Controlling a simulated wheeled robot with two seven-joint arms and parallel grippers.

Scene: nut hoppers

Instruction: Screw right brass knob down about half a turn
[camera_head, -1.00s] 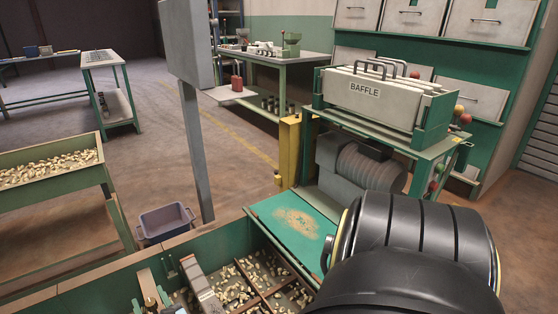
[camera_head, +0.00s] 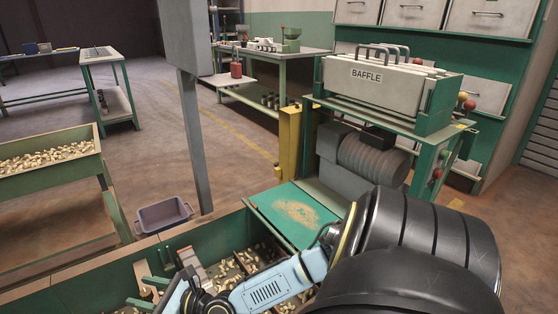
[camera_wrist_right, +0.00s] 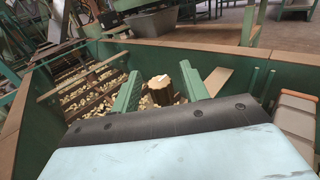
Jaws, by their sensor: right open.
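The brass knob (camera_wrist_right: 160,90) is a ribbed, brownish-gold cylinder with a pale mark on top in the right wrist view. My right gripper (camera_wrist_right: 161,72) has its two green fingers apart, one on each side of the knob. I cannot tell whether either finger touches it. My left gripper is not in view.
The hopper's wall (camera_head: 95,290) runs along the lower left, and nuts lie between wooden dividers inside. A green panel (camera_head: 292,215) adjoins it. A grey post (camera_head: 195,140) and purple bin (camera_head: 165,215) stand beyond. The baffle box (camera_head: 380,90) is at right.

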